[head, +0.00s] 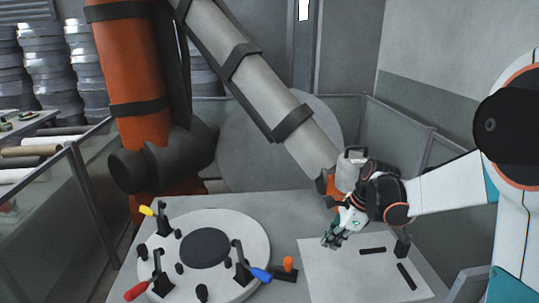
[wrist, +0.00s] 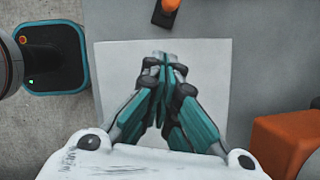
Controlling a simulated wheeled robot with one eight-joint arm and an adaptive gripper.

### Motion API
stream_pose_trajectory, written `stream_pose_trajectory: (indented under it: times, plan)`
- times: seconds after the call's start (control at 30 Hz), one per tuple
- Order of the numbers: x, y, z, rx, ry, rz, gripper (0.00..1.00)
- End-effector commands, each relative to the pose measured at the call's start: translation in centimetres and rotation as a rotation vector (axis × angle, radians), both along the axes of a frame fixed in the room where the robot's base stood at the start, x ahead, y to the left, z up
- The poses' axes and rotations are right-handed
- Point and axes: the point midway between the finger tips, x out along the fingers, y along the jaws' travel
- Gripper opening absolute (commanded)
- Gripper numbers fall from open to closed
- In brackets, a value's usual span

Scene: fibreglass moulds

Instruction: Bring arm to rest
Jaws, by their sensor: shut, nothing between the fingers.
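My gripper (head: 331,241) is at the right side of the head view, above the white sheet (head: 319,285) on the grey table. Its teal fingers also show in the wrist view (wrist: 167,58), with the tips together and nothing between them. The white sheet (wrist: 106,62) lies below the fingers in the wrist view. My arm reaches in from the right edge of the head view, bent at a dark wrist joint.
A round white plate (head: 255,240) with a dark disc and red, yellow and blue handled clamps stands on the table's left. An orange-knobbed block (head: 286,275) sits beside it. Black bars (head: 406,276) lie on the sheet. A large orange-and-grey machine (head: 265,85) rises behind.

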Motion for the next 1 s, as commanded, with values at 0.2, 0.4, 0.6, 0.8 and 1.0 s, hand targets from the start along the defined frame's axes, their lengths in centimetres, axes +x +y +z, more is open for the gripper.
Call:
stream_pose_trajectory:
  times: [0.2, 0.4, 0.6, 0.8, 1.0]
  plan:
    - [-3.4, 1.5, 4.3, -0.111, -0.147, 0.243, 0.00]
    - [-7.3, 2.7, 7.7, -0.247, -0.293, 0.517, 0.00]
    - [-11.5, 3.4, 10.1, -0.396, -0.420, 0.796, 0.00]
    - [-15.6, 3.7, 11.3, -0.561, -0.525, 1.080, 0.00]
    - [-19.4, 3.8, 11.6, -0.735, -0.604, 1.362, 0.00]
